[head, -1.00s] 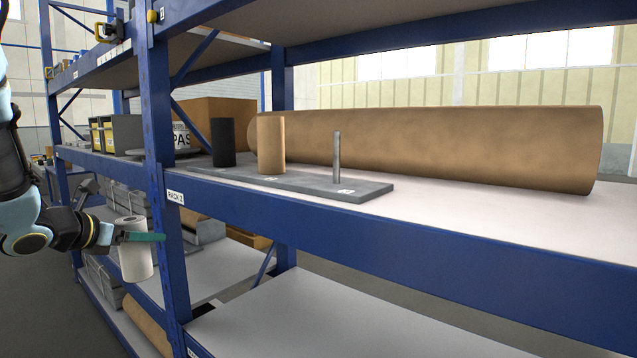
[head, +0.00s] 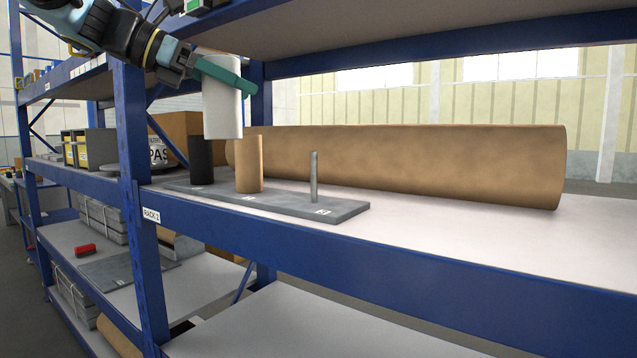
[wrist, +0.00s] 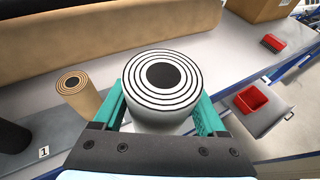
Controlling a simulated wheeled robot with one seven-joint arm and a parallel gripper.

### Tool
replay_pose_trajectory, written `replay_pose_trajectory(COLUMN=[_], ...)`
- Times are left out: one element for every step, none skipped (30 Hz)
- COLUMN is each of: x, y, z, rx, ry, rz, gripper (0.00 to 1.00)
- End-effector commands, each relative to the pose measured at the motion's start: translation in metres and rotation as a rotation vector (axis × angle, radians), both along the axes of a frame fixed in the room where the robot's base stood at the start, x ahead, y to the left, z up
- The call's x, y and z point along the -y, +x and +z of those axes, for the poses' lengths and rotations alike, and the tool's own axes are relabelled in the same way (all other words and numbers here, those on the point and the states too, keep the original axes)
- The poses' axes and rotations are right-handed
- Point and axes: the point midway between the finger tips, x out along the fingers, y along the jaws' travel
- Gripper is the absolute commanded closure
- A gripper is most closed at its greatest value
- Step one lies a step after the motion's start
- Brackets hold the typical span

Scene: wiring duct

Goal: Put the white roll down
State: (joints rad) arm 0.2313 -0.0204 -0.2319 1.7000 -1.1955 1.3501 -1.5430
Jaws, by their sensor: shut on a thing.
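My gripper (head: 228,76) is shut on the white roll (head: 223,115), its teal fingers on either side of the roll's upper part. The roll is upright in the air above the grey base plate (head: 285,204) on the shelf. In the head view it appears above the black roll (head: 201,158) and the tan roll (head: 249,165), which stand on the plate. A bare metal peg (head: 314,178) stands at the plate's right end. In the wrist view the white roll (wrist: 175,113) shows its ringed top and dark core between the fingers. The bare peg is not visible there.
A long brown cylinder (head: 420,160) lies behind the plate. The upper shelf (head: 400,22) hangs above, and a blue upright (head: 135,170) stands left. The wrist view shows a red bin (wrist: 253,99).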

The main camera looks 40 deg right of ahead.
Motion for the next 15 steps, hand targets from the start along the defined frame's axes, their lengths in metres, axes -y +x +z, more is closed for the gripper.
replay_pose_trajectory(x=[0.011,0.017,0.027,0.035,0.042,0.052,0.060,0.067,0.077,0.085,0.092,0.101,0.108,0.115,0.124], y=[-0.004,-0.006,-0.009,-0.010,-0.012,-0.015,-0.017,-0.019,-0.022,-0.024,-0.026,-0.028,-0.031,-0.032,-0.034], z=[0.002,0.003,0.003,0.003,0.003,0.003,0.003,0.003,0.003,0.003,0.003,0.003,0.003,0.003,0.003], rx=[-0.002,-0.003,-0.003,-0.004,-0.003,-0.002,-0.002,-0.003,-0.003,-0.004,-0.004,-0.005,-0.004,-0.004,-0.003], ry=[0.001,0.000,0.000,0.000,0.000,0.000,0.000,0.000,0.000,0.000,0.000,0.000,0.000,0.000,0.000], rz=[-0.005,-0.004,-0.005,-0.006,-0.005,-0.005,-0.006,-0.005,-0.004,-0.005,-0.005,-0.004,-0.004,-0.004,-0.005], gripper=[0.81,0.81,0.81,0.81,0.81,0.81,0.81,0.81,0.81,0.81,0.81,0.81,0.81,0.81,0.81])
